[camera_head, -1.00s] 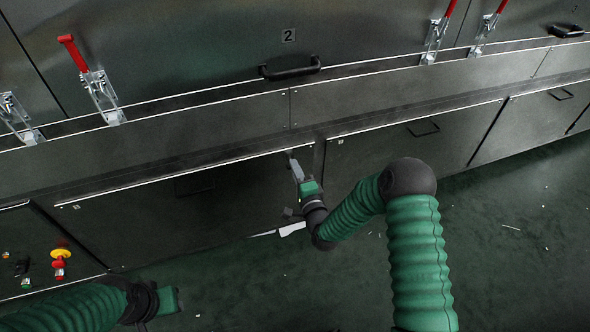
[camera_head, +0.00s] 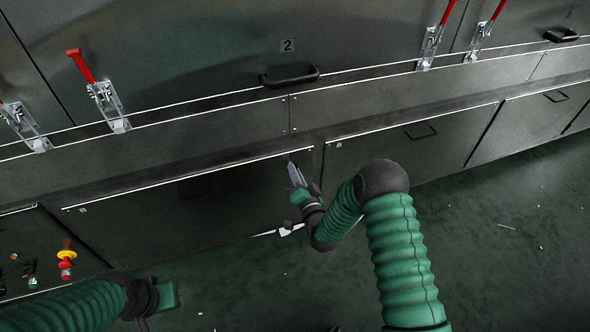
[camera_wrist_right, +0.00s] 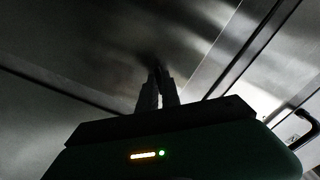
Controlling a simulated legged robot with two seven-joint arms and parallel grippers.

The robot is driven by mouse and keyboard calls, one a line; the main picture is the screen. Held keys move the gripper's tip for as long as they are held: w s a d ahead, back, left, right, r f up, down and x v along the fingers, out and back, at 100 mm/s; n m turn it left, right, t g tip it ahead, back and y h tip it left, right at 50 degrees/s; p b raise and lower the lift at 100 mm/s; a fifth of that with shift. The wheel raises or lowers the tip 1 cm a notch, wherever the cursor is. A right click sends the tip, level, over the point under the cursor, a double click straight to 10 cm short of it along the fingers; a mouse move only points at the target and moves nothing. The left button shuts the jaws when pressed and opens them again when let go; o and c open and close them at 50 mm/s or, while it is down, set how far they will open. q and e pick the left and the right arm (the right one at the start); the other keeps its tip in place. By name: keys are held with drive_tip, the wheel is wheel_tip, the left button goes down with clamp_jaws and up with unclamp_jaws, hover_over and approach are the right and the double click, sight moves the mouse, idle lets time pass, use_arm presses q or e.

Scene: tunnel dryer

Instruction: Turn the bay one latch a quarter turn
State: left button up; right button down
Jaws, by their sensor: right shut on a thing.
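The bay one panel (camera_head: 190,205) is the dark lower door left of centre in the head view. My right gripper (camera_head: 292,164) is at this panel's upper right corner. It is shut on the bay one latch, a small part hidden between and behind the fingers. In the right wrist view the fingers (camera_wrist_right: 158,78) are close together against the dark metal face, and the latch cannot be made out in the shadow. My left gripper (camera_head: 172,296) is at the lower left of the head view, away from the panels; its fingers are not clear.
Red-handled toggle clamps (camera_head: 104,92) stand along the ledge above. A black handle (camera_head: 289,76) is on the upper door marked 2. A control panel with a red and yellow button (camera_head: 66,262) is at the lower left. The green floor (camera_head: 480,260) at right is open, with small scraps.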

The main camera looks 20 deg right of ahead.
drive_tip(key=shift+s+a+f+n+p, duration=0.1)
drive_tip(key=shift+n+p, duration=0.4)
drive_tip(key=shift+n, duration=1.15)
drive_tip(key=shift+f+n+p, duration=0.15)
drive_tip(key=shift+n+p, duration=0.35)
drive_tip(key=shift+n, duration=1.2)
drive_tip(key=shift+s+a+f+n+p, duration=0.1)
drive_tip(key=shift+n+p, duration=0.4)
drive_tip(key=shift+n, duration=1.15)
drive_tip(key=c, duration=1.6)
unclamp_jaws()
drive_tip(key=shift+w+d, duration=0.1)
drive_tip(key=shift+w, duration=0.05)
drive_tip(key=shift+o, duration=0.3)
drive_tip(key=shift+r, duration=0.1)
